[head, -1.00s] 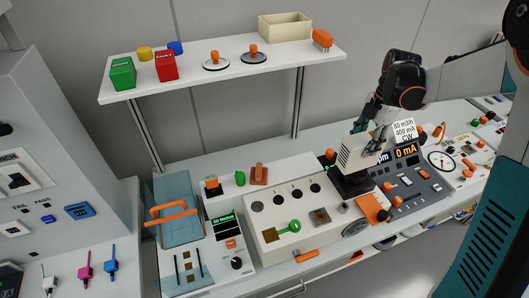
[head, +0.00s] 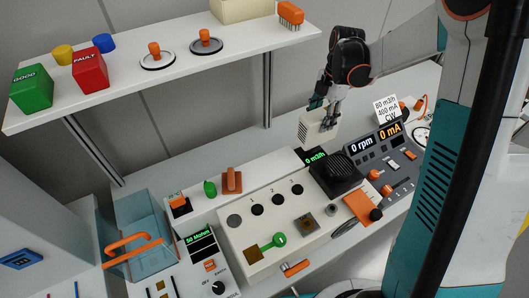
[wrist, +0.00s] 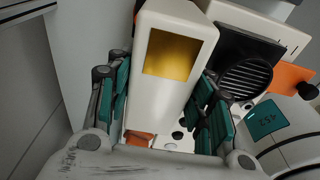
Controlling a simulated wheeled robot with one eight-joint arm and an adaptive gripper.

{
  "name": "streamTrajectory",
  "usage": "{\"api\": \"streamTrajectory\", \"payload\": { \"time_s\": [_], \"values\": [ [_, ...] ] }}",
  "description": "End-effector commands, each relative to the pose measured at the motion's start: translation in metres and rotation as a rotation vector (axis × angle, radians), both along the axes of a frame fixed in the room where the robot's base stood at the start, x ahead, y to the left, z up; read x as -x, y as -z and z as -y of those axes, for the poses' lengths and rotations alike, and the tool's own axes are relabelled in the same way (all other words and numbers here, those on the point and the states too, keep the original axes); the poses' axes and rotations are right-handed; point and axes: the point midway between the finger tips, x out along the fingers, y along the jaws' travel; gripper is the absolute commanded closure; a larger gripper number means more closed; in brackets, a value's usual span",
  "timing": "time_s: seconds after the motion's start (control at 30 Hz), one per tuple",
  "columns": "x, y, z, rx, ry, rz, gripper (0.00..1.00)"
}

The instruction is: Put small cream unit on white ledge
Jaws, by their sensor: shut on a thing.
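The small cream unit (head: 318,128) is a pale box with slots on its face. My gripper (head: 325,104) is shut on it and holds it in the air behind the black round-grilled block. In the wrist view the cream unit (wrist: 171,65) sits between the teal fingers (wrist: 165,120), with a gold patch on its near end. The white ledge (head: 135,72) is the raised shelf at the upper left, on posts. The unit is to the right of the ledge and apart from it.
On the ledge stand a green box (head: 31,88), a red box (head: 90,69), two orange-knobbed discs, yellow and blue cylinders, a cream tray (head: 245,8) and an orange brush-like piece (head: 290,14). Its front strip is bare. The black block (head: 336,176) and cream panel (head: 270,222) lie below.

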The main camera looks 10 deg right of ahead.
Motion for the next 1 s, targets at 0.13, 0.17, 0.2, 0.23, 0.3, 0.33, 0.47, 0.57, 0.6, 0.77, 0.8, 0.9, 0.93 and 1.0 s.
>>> {"api": "streamTrajectory", "payload": {
  "time_s": [0.13, 0.17, 0.2, 0.23, 0.3, 0.33, 0.47, 0.57, 0.6, 0.77, 0.8, 0.9, 0.93, 1.0],
  "values": [
    [0.014, 0.001, -0.034, 0.000, -0.004, 0.000, 0.95],
    [0.017, 0.001, -0.041, 0.000, -0.005, 0.000, 0.95],
    [0.021, 0.001, -0.049, 0.000, -0.004, 0.000, 0.95],
    [0.023, 0.001, -0.055, -0.001, -0.005, -0.001, 0.95],
    [0.030, 0.001, -0.070, -0.001, -0.004, -0.001, 0.95],
    [0.032, 0.001, -0.077, 0.000, -0.005, 0.000, 0.95],
    [0.043, 0.000, -0.101, 0.000, -0.003, -0.001, 0.95],
    [0.048, 0.000, -0.114, 0.000, -0.002, 0.000, 0.95],
    [0.049, 0.000, -0.117, 0.000, -0.001, 0.000, 0.95],
    [0.052, 0.000, -0.125, 0.000, 0.000, 0.000, 0.95],
    [0.053, 0.000, -0.127, 0.000, 0.000, 0.000, 0.95],
    [0.057, 0.000, -0.136, 0.000, -0.002, 0.000, 0.95],
    [0.057, 0.005, -0.136, 0.000, -0.001, 0.000, 0.95],
    [0.056, 0.018, -0.135, 0.000, 0.001, 0.000, 0.95]
  ]
}}
